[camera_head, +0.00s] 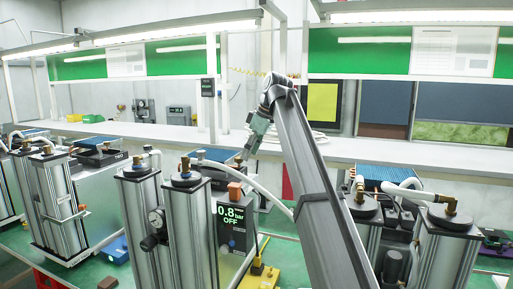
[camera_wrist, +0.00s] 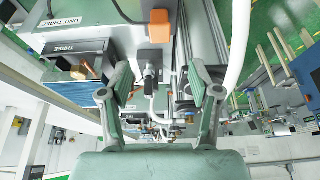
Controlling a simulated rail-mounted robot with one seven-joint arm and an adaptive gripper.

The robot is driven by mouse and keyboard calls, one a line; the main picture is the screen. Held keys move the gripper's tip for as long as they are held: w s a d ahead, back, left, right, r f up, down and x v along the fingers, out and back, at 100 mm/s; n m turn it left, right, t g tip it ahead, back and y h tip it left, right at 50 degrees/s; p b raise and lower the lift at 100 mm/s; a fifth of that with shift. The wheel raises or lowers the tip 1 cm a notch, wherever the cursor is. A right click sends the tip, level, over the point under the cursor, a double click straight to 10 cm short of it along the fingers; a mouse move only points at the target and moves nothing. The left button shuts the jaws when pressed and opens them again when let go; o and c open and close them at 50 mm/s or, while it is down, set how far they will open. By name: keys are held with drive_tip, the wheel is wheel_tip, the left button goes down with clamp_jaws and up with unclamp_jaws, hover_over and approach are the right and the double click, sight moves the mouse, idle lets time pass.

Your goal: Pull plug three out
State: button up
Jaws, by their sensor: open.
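Unit three (camera_wrist: 60,38) lies under my gripper in the wrist view, with "UNIT THREE" on its top and a dark plate (camera_wrist: 75,47) marked "THREE". A small copper-brown part (camera_wrist: 80,72) sits beside that plate; I cannot tell for certain whether it is plug three. An orange block (camera_wrist: 160,26) stands on the unit; an orange block (camera_head: 235,191) also shows above a display reading "0.8 bar OFF" in the head view. My gripper (camera_wrist: 163,85) is open, with nothing held between its fingers. In the head view my gripper (camera_head: 245,154) hangs above and behind the units.
Silver columns (camera_head: 188,230) with black caps and brass fittings stand left of my arm, with more columns (camera_head: 445,250) at right. The back bench is mostly clear.

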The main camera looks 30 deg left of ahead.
sight(237, 185)
drive_tip(key=p+x, duration=0.4)
drive_tip(key=x, duration=1.1)
drive_tip(key=shift+a+f+p, duration=0.15)
drive_tip(key=shift+f+p, duration=0.25)
clamp_jaws()
